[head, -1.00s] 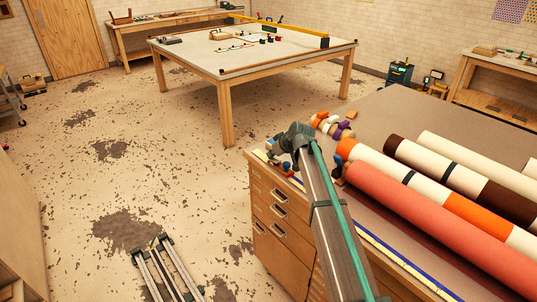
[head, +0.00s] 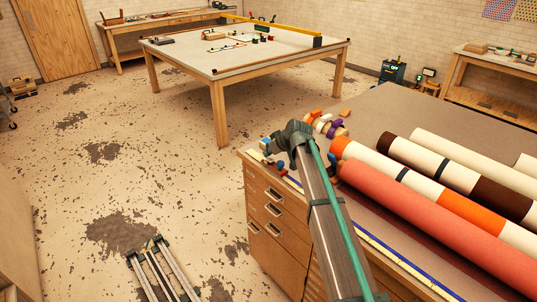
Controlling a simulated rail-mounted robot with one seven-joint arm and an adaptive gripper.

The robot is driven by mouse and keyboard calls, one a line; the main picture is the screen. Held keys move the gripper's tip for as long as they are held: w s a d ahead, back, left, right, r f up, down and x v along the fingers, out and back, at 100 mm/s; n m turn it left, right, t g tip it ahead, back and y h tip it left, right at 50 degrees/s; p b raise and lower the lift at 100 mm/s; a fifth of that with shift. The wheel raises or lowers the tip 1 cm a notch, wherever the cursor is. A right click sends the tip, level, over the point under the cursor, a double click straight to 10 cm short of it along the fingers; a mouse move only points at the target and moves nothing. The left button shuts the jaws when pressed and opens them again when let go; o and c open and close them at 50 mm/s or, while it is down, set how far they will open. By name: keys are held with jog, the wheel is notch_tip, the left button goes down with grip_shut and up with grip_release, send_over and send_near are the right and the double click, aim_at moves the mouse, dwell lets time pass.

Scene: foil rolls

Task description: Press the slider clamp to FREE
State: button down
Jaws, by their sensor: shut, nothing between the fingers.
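My gripper (head: 279,146) is at the end of my dark arm, over the near left corner of the workbench. It is shut and holds nothing; its fingertips are mostly hidden by my wrist. A small blue part (head: 265,143) shows just left of it, and a small red and blue part (head: 283,169) sits just below it on the bench edge. I cannot tell which of these belongs to the slider clamp, or read any FREE marking. I cannot tell whether my gripper touches anything.
Large rolls, including a coral one (head: 430,215) and an orange-banded one (head: 465,213), lie on the workbench (head: 385,110) right of my arm. Small coloured rolls (head: 325,123) lie beyond my wrist. A yellow and blue strip (head: 385,248) runs along the bench edge. The floor left is open.

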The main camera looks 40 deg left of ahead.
aim_at(268, 159)
jog(key=r, duration=0.4)
jog(key=shift+a, duration=0.2)
jog(key=a+r+b+v, duration=0.1)
jog(key=b+v, duration=0.1)
jog(key=v, duration=0.7)
jog(key=shift+w, duration=0.1)
